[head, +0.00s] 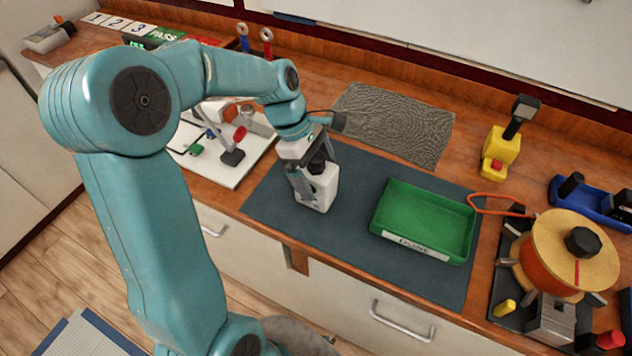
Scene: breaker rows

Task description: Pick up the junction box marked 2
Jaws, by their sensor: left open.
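A white box with a dark top part (324,192) stands on the dark blue mat (345,254), left of the green tray. I cannot read any number on it, so I cannot tell whether it is the box marked 2. My left gripper (307,178) comes down over this box from above. Its jaws are open, with one grey finger in front of the box's left side. The far finger is mostly hidden, and I cannot tell whether the fingers touch the box. My right gripper is not in view.
A green tray (384,222) with a white label is on the mat's right part. A round orange-and-tan device (548,262) with a black knob stands further right. A yellow tool (497,152) stands behind. A white board (234,180) with small parts lies left. Number cards (116,20) are at the back left.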

